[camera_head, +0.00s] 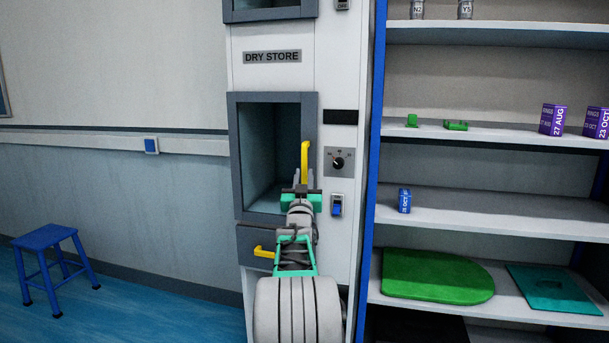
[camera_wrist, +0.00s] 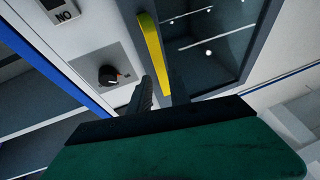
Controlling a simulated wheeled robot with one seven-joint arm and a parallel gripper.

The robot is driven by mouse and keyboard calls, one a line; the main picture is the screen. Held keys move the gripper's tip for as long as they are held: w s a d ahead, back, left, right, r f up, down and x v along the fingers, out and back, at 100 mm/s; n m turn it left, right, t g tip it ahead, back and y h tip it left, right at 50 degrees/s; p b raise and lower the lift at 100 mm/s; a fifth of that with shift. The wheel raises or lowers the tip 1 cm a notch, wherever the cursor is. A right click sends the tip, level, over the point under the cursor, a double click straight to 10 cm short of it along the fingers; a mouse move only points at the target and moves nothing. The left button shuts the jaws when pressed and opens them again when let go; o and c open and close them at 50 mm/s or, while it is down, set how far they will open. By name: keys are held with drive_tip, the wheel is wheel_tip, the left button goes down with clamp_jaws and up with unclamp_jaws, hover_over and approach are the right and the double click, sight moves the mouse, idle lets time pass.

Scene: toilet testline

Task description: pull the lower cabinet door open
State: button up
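The lower cabinet door (camera_head: 233,160) is a dark grey frame around a glass-like pane, below the DRY STORE label. It looks shut. Its upright yellow handle (camera_head: 305,160) is on the right side; it also shows in the wrist view (camera_wrist: 152,50). My gripper (camera_head: 302,185) is at the handle's lower end. In the wrist view, its two dark fingers (camera_wrist: 163,88) stand apart, one on each side of the handle. A narrow gap shows beside the left finger. Firm contact cannot be seen, and the gripper body hides the handle's lowest part.
A drawer with a yellow handle (camera_head: 264,252) lies below the door. A dial (camera_head: 337,162) and a blue switch (camera_head: 337,206) are to the right. Blue-edged shelves (camera_head: 470,212) stand further right. A blue stool (camera_head: 45,240) is at left, with clear floor between it and the cabinet.

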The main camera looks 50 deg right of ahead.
sight(304, 167)
drive_tip(key=x, duration=0.5)
drive_tip(key=shift+w+d, duration=0.2)
drive_tip(key=shift+c, duration=0.4)
clamp_jaws()
idle(0.8)
